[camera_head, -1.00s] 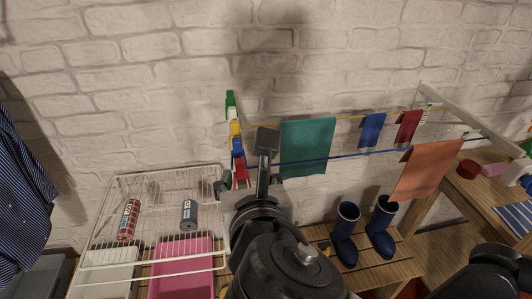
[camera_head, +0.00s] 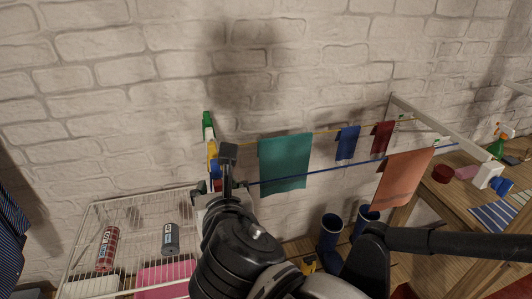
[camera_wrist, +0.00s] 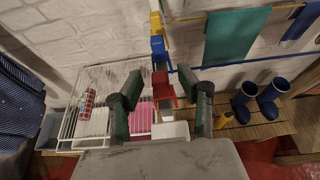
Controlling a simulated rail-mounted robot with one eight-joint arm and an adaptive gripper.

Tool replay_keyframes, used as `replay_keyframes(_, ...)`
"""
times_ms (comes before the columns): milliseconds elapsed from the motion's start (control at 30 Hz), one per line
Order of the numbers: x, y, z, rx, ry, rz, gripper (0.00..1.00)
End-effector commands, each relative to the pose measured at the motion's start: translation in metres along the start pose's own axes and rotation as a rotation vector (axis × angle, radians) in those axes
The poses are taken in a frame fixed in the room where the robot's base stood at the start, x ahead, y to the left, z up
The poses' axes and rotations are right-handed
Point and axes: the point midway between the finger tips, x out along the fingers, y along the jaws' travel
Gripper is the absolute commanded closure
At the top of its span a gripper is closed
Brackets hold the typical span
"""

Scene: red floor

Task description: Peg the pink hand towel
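The salmon-pink hand towel (camera_head: 403,178) hangs over the blue line at the right of the head view. I cannot tell whether a peg holds it. An upright column of green, white, yellow, blue and red pieces, seemingly pegs (camera_head: 212,150), stands at the left end of the lines. My gripper (camera_head: 214,186) is at the lower part of this column, far left of the pink towel. In the wrist view my gripper (camera_wrist: 161,80) has its fingers wide apart, with a red piece (camera_wrist: 163,87) between them and space on both sides. The towel is outside the wrist view.
A teal towel (camera_head: 285,163), a blue cloth (camera_head: 347,142) and a dark red cloth (camera_head: 382,136) hang between column and pink towel. A white wire rack (camera_head: 92,220) stands lower left. Blue boots (camera_head: 331,232) stand below the lines. The brick wall is close behind.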

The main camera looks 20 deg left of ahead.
Motion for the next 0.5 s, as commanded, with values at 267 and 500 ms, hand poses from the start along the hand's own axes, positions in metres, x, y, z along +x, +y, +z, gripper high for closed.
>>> replay_keyframes(267, 0.0082, -0.0002, -0.0003, 0.0, 0.0, 0.0, 0.64)
replay_keyframes(500, 0.008, -0.0002, -0.0003, 0.0, 0.0, 0.0, 0.77)
